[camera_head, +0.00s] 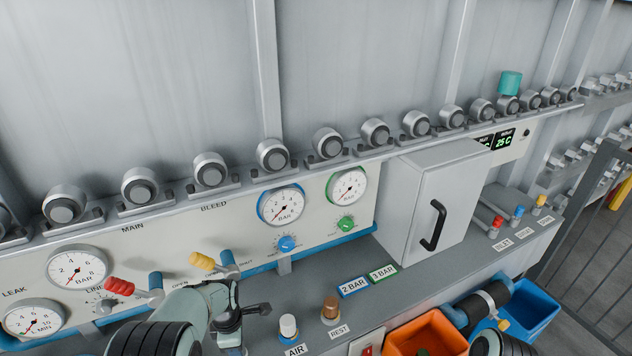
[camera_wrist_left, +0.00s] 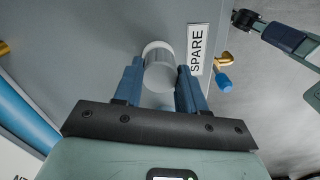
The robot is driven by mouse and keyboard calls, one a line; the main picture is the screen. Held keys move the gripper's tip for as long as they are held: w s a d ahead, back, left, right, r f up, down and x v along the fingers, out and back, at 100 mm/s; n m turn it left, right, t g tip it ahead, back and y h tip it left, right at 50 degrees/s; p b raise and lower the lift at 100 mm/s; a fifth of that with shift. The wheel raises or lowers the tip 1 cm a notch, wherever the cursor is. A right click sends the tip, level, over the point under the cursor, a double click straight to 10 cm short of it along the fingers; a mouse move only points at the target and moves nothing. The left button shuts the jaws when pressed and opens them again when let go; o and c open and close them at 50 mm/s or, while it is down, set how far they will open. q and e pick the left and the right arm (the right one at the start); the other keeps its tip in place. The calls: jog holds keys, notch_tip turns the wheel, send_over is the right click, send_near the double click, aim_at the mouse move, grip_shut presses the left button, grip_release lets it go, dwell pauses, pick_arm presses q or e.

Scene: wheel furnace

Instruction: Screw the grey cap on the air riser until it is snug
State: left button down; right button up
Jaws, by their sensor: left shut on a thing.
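My left gripper (camera_head: 234,344) reaches down to the bench in the head view. In the left wrist view its two blue fingers (camera_wrist_left: 160,92) are shut on a grey cylindrical cap (camera_wrist_left: 160,74), which has a paler round end. A SPARE label (camera_wrist_left: 197,50) lies right beside it. I cannot tell whether the cap sits on a stub there or is just above the bench. The air riser (camera_head: 288,327), with a whitish top, stands upright by the AIR label (camera_head: 295,350), right of my left gripper and apart from it. A dark tip of an arm, perhaps my right gripper, shows at the wrist view's upper right.
A brown-topped stub (camera_head: 330,308) stands by the REST label. A grey cabinet (camera_head: 420,205), an orange bin (camera_head: 410,333) and a blue bin (camera_head: 532,309) are further right.

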pick_arm(q)
jog(key=shift+w+r+n, duration=0.2)
jog(key=shift+r+n, duration=0.05)
jog(key=shift+n, duration=0.75)
jog(key=shift+f+n, duration=0.1)
jog(key=shift+n, duration=0.2)
jog(key=shift+f, duration=0.1)
jog(key=c, duration=0.9)
grip_release()
jog(key=o, duration=0.3)
jog(key=shift+s, duration=0.15)
jog(key=shift+o, duration=0.2)
pick_arm(e)
jog(key=shift+w+r, duration=0.45)
jog(key=shift+w, duration=0.1)
